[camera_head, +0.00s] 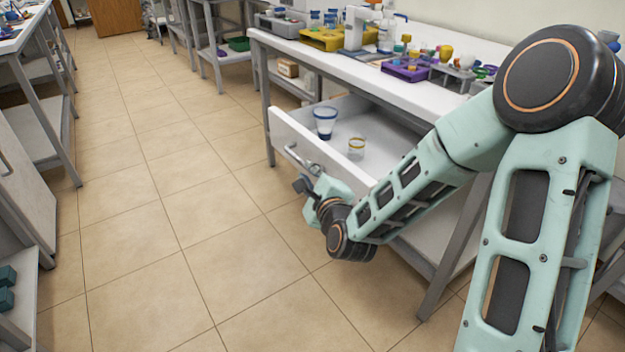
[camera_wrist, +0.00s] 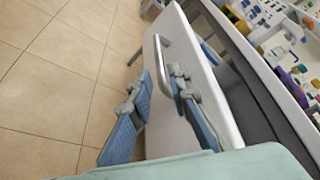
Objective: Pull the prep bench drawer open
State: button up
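The prep bench drawer (camera_head: 285,132) is pulled out from under the white bench top, with its inside showing in the head view. A metal bar handle (camera_wrist: 163,68) is on its white front, and it also shows in the head view (camera_head: 294,157). My gripper (camera_head: 312,183) is at the near end of the handle in the head view. In the wrist view my gripper (camera_wrist: 162,78) has its two blue-padded fingers apart, with the handle between their tips. A gap shows between the left finger and the handle; contact on the right side is unclear.
A blue-banded cup (camera_head: 325,122) and a small yellow-rimmed beaker (camera_head: 356,148) stand inside the drawer. The bench top (camera_head: 330,62) carries racks and lab gear. Tiled floor (camera_head: 170,200) is clear left of the drawer. Shelving (camera_head: 40,135) stands at the left.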

jog(key=v, duration=0.3)
jog(key=shift+s, duration=0.3)
